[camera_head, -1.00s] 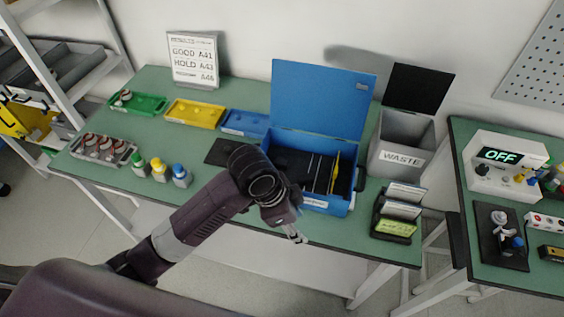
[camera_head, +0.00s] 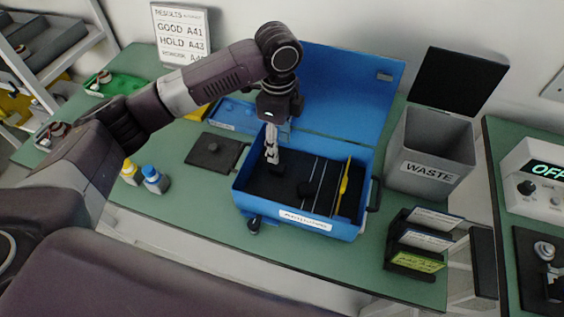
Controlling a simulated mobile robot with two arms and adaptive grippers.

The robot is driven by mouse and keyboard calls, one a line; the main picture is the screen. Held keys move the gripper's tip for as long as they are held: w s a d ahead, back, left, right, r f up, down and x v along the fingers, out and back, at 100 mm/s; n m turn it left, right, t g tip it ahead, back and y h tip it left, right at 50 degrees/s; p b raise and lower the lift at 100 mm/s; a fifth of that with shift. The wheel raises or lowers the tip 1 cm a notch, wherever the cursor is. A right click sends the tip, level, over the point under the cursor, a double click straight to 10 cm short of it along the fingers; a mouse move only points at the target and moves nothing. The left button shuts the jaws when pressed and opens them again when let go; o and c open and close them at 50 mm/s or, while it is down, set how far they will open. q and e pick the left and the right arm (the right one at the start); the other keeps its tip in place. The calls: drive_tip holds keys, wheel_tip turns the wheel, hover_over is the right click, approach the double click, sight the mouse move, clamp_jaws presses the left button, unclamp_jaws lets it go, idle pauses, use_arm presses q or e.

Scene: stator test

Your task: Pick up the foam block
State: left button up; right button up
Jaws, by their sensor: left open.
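The blue case (camera_head: 243,207) stands open on the green table, its lid raised at the back. Its inside is dark, with thin upright dividers and a yellow panel (camera_head: 344,188) on the right. My left gripper (camera_head: 272,160) points down into the left part of the case and is open. A small dark block (camera_head: 277,171) shows just below its fingertips; it may be the foam block, but dark on dark I cannot be sure, nor whether the fingers touch it. Another dark piece (camera_head: 306,189) lies further right by the dividers. My right gripper is not in view.
A dark flat plate (camera_head: 215,150) lies left of the case. Yellow- and blue-capped bottles (camera_head: 155,180) stand further left. A grey waste bin (camera_head: 433,145) and a card rack (camera_head: 412,262) are on the right. The raised lid (camera_head: 345,90) stands close behind my left arm.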

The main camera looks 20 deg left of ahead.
sight(278, 166)
use_arm(q)
drive_tip(key=f, duration=0.1)
drive_tip(key=s+f+p, duration=0.1)
drive_tip(key=f, duration=0.1)
drive_tip(key=shift+s+f, duration=0.2)
wheel_tip(278, 166, down, 3)
drive_tip(key=shift+r+p, duration=0.1)
drive_tip(key=shift+p, duration=0.25)
drive_tip(key=shift+f, duration=0.45)
drive_tip(key=c, duration=0.8)
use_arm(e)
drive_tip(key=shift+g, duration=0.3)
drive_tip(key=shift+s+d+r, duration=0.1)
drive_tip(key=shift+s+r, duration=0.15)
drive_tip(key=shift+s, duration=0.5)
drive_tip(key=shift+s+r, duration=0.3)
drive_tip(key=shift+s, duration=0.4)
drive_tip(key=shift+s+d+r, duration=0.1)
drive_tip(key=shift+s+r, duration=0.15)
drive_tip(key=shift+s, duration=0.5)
